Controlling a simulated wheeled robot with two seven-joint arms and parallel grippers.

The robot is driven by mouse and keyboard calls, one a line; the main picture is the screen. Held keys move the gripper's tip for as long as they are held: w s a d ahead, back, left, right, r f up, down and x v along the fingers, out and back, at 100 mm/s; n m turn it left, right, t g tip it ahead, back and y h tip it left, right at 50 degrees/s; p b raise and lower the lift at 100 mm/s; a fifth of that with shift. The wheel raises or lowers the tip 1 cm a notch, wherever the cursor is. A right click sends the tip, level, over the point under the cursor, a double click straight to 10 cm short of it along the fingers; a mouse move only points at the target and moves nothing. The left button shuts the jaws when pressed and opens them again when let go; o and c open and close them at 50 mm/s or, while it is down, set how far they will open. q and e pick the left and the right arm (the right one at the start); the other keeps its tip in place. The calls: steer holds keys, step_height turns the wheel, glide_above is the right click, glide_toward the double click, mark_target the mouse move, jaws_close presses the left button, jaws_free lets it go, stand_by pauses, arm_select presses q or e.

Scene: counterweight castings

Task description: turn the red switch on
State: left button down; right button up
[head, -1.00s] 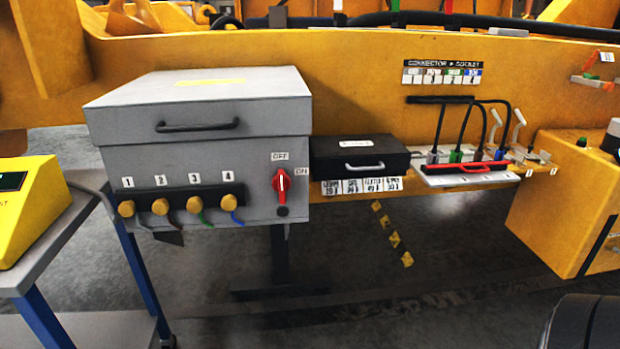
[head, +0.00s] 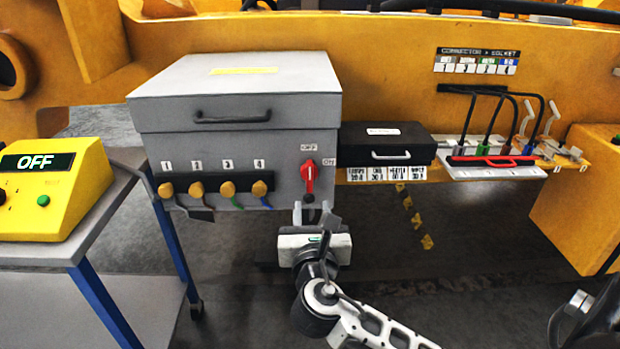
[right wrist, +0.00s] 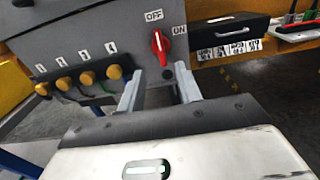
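The red switch (head: 308,175) is a rotary knob on the lower right of the grey box's front (head: 240,150). Its handle stands upright, pointing to the OFF label (head: 308,149); the ON label (head: 329,161) is to its right. The right wrist view also shows the switch (right wrist: 160,47), just beyond the fingertips. My right gripper (head: 312,210) is open and empty, in front of and slightly below the switch. Its two fingers are apart in the right wrist view (right wrist: 160,72), with the switch lined up with the gap, apparently untouched. My left gripper is not in view.
Several orange knobs (head: 228,189) line the box's lower left. A yellow unit reading OFF (head: 55,190) stands on a cart (head: 90,238) at left. A black case (head: 387,147) and a cabled connector board (head: 490,169) are at right. Open floor lies below.

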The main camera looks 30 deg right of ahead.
mark_target(309, 177)
steer(key=x, duration=1)
steer(key=shift+w+d, duration=0.15)
steer(key=shift+w, duration=0.15)
jaws_close()
